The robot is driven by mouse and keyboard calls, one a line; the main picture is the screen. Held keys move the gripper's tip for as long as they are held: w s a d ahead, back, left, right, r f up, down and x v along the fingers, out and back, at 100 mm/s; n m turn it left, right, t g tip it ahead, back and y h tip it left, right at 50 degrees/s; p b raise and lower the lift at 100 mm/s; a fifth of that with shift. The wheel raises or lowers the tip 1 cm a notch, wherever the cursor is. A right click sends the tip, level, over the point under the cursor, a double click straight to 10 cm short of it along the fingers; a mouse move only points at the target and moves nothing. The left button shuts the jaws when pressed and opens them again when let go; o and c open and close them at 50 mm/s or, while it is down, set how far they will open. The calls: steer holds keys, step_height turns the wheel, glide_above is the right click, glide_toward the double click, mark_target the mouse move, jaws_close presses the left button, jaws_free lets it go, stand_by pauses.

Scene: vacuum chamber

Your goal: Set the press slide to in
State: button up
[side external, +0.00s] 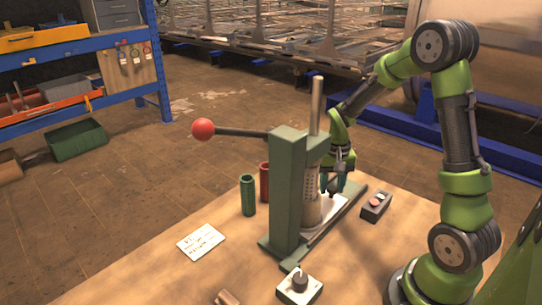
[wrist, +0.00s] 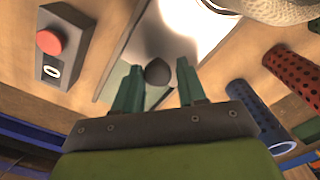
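The green press (side external: 289,190) stands on the wooden table, with a lever ending in a red ball (side external: 203,129). A pale slide plate (side external: 325,213) lies on its base, under and beside a perforated cylinder (side external: 312,195). The plate also shows bright in the wrist view (wrist: 180,35). My gripper (side external: 332,188) is low at the right side of the press, over the plate's far end. In the wrist view its teal fingers (wrist: 158,80) are apart, with a dark round knob (wrist: 157,71) seen between their tips. I cannot tell whether they touch it.
A dark box with buttons (side external: 376,206) stands right of the press. A green tube (side external: 248,195) and a red tube (side external: 265,182) stand behind it to the left. A card (side external: 202,242) and a small switch box (side external: 299,286) are near the front. The front-left table is mostly clear.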

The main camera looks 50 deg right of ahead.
steer(key=o, duration=0.3)
steer(key=shift+a, duration=0.1)
step_height(320, 180, up, 17)
steer(key=shift+f, duration=0.1)
stand_by(0.4)
